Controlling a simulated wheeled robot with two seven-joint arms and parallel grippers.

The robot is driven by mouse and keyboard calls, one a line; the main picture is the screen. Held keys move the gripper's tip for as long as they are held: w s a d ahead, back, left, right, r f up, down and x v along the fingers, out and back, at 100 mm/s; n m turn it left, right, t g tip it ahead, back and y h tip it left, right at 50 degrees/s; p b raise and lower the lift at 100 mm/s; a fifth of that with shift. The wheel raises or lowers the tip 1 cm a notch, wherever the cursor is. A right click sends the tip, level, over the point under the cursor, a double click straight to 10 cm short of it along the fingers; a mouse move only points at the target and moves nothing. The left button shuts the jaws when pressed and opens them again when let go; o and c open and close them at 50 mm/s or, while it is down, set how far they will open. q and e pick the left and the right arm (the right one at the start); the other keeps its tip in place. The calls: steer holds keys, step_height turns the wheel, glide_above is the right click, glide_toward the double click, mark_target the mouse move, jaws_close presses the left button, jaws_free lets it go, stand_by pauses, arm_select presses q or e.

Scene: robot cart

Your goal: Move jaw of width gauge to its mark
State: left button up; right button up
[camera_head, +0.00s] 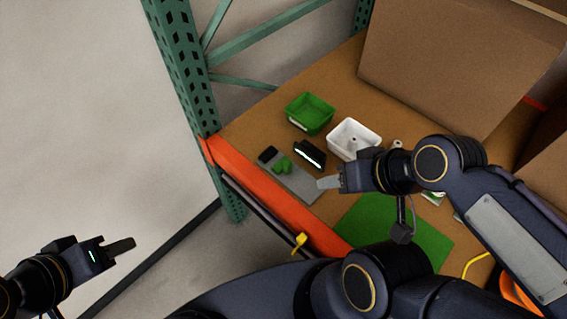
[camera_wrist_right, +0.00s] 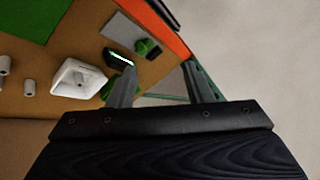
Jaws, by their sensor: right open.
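The width gauge is a grey plate (camera_head: 301,186) lying on the shelf near its orange front beam, with a green jaw (camera_head: 283,165) and a black block (camera_head: 267,154) toward its far end. In the right wrist view the plate (camera_wrist_right: 121,28) and the green jaw (camera_wrist_right: 149,48) show beyond the fingers. My right gripper (camera_head: 328,182) hangs over or beside the plate's near end, apart from the jaw; in the wrist view it is open and empty (camera_wrist_right: 162,84). My left gripper (camera_head: 122,245) is away from the shelf at the lower left; its fingers overlap. The gauge's mark cannot be made out.
A black device with a lit edge (camera_head: 309,154) lies beside the gauge. A green bin (camera_head: 310,111) and a white bin (camera_head: 354,139) stand behind. A green mat (camera_head: 397,231) lies nearer, and a large cardboard box (camera_head: 455,60) stands at the back. An upright post (camera_head: 183,65) bounds the left.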

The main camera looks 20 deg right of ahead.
steer(key=shift+c, duration=0.5)
steer(key=n+g+h, duration=0.4)
steer(key=n+g, duration=0.2)
steer(key=n, duration=0.1)
glide_above(288, 163)
step_height(288, 163, down, 15)
steer(key=shift+s+f, duration=0.15)
steer(key=shift+f, duration=0.4)
step_height(288, 163, down, 8)
steer(key=shift+r+p, duration=0.25)
steer(key=shift+p, duration=0.15)
jaws_close()
